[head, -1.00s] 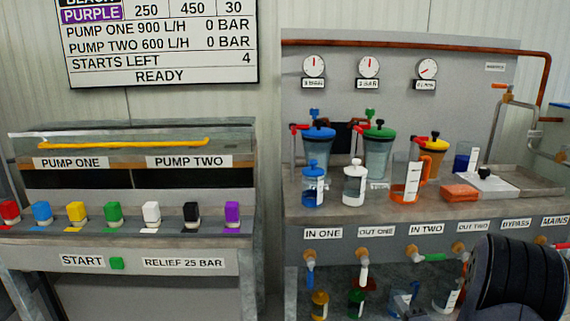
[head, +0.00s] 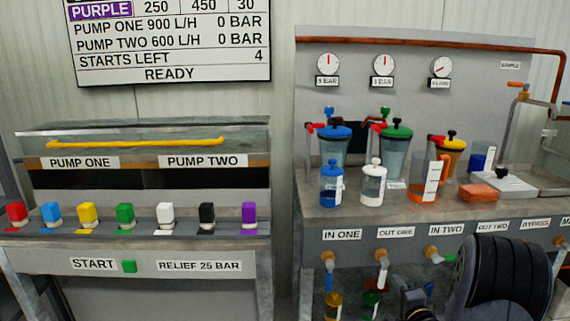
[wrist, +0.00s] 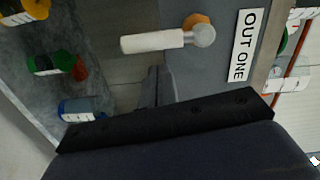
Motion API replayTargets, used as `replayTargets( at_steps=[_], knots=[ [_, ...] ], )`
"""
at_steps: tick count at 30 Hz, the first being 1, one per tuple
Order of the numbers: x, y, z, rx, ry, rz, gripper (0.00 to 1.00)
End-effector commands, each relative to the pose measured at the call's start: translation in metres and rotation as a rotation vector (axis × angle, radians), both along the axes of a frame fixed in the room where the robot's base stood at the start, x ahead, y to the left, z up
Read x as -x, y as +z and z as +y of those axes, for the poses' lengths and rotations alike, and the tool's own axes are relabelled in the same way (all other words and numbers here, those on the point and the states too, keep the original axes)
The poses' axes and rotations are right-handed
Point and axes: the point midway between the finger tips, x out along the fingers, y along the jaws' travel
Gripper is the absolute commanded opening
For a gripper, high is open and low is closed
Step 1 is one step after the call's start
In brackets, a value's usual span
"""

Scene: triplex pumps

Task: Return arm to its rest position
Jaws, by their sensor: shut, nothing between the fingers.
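My arm's dark rounded link (head: 505,275) fills the lower right of the head view, in front of the pump bench. In the wrist view, the dark narrow tips of my gripper (wrist: 154,86) show beyond a black bar. They are shut with nothing between them. They point toward the bench front, near the white-handled OUT ONE valve (wrist: 155,40) and its label (wrist: 245,45). I see no contact with the valve. The valve also shows in the head view (head: 382,272), with its handle hanging down.
Jars with yellow (wrist: 25,10), green (wrist: 50,64) and blue (wrist: 80,108) parts stand on a low shelf in the wrist view. The bench top (head: 330,208) holds filters, pump bottles and an orange jug (head: 428,180). A panel with coloured switches (head: 125,215) stands left.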

Motion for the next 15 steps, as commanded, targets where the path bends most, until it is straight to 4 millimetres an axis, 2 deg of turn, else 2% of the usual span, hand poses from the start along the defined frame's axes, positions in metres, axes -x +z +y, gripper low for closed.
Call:
replayTargets(
  at_steps=[15],
  knots=[
    [-0.001,0.016,-0.017,0.407,-0.001,-0.015,0.00]
  ],
)
